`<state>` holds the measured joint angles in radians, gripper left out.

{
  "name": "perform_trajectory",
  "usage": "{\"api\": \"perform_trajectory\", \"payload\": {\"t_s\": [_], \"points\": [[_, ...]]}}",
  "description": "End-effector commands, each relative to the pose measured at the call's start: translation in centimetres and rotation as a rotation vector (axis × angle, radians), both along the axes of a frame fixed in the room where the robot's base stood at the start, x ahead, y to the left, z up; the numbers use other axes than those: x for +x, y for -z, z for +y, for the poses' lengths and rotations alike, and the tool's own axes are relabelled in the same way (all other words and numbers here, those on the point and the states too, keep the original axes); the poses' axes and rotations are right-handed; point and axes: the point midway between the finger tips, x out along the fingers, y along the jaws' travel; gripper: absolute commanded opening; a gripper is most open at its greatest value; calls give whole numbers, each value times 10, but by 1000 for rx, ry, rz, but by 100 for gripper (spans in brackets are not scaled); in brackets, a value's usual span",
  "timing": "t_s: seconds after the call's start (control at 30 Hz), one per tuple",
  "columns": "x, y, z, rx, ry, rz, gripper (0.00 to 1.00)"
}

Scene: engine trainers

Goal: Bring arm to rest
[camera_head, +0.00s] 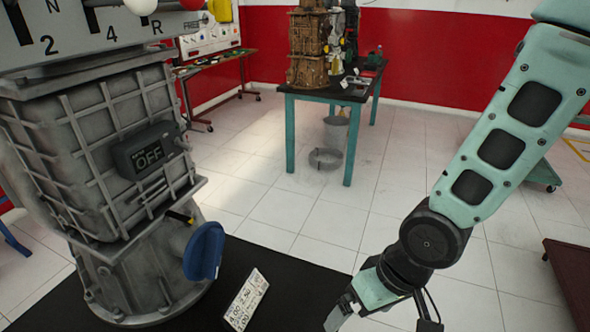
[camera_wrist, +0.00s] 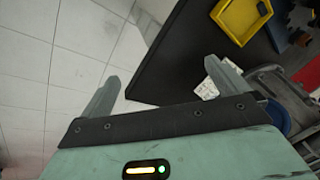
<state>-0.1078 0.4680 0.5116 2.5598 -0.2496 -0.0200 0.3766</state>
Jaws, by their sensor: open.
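My arm comes down from the upper right in the head view, and its end is at the bottom, where my gripper (camera_head: 345,310) is partly cut off by the lower edge. In the wrist view my gripper (camera_wrist: 160,85) shows two fingers spread wide apart with nothing between them. It is beside the edge of the black tabletop (camera_wrist: 170,65), with tiled floor under the left finger. In the head view the black tabletop (camera_head: 285,290) carries the grey gearbox trainer.
The grey gearbox (camera_head: 90,150) with an OFF box (camera_head: 150,150) and blue cap (camera_head: 204,250) stands at left. A printed card (camera_head: 246,299) lies beside it. A yellow tray (camera_wrist: 240,18) shows in the wrist view.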

Motion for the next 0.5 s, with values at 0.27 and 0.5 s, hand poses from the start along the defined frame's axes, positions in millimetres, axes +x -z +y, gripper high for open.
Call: {"api": "perform_trajectory", "payload": {"t_s": [0.27,0.5], "points": [[-23,-69,-19,-187,-127,-46,100],[-60,-116,-26,-238,-210,-25,100]]}}
